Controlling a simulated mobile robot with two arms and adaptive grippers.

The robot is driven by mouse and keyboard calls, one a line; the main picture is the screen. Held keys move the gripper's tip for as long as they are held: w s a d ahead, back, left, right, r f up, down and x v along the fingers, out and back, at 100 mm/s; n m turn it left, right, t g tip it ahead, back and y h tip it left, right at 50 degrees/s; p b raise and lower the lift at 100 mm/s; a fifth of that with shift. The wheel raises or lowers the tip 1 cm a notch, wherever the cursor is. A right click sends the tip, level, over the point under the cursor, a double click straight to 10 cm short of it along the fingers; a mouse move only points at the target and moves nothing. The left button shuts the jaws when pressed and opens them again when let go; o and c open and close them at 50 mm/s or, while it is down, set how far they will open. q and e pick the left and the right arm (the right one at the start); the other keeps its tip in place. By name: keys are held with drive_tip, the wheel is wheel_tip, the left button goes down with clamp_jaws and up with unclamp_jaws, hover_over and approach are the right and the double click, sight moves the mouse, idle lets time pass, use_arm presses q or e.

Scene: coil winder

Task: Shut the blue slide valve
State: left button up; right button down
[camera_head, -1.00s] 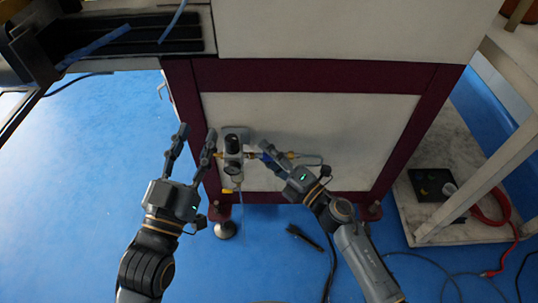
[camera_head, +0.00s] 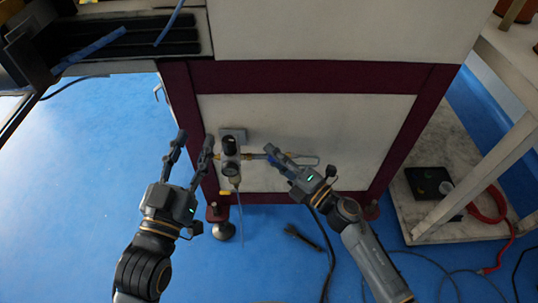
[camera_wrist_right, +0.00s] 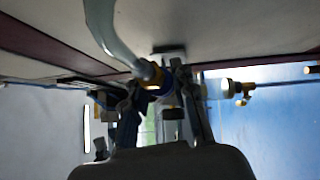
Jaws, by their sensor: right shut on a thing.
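The blue slide valve (camera_head: 271,151) sits on the brass air line to the right of the regulator (camera_head: 230,147), low on the white panel. It is mostly hidden by my right gripper (camera_head: 275,155), which is shut on it from the front right. In the right wrist view, a bit of the blue valve (camera_wrist_right: 168,88) shows between the fingers of my right gripper (camera_wrist_right: 163,105), beside brass fittings. My left gripper (camera_head: 195,140) is open and empty, with its fingers pointing up, just left of the regulator in the picture.
A clear hose (camera_wrist_right: 108,30) bends close over the right gripper in the wrist view. A maroon frame (camera_head: 330,76) surrounds the white panel (camera_head: 350,125). A shelf (camera_head: 440,150) with a black box (camera_head: 428,184) and red hose stands right. Dark cables lie on the blue floor.

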drive_tip(key=c, duration=1)
unclamp_jaws()
drive_tip(key=shift+d, duration=0.25)
drive_tip(key=shift+c, duration=0.2)
drive_tip(key=v, duration=1.2)
drive_tip(key=shift+s, duration=0.1)
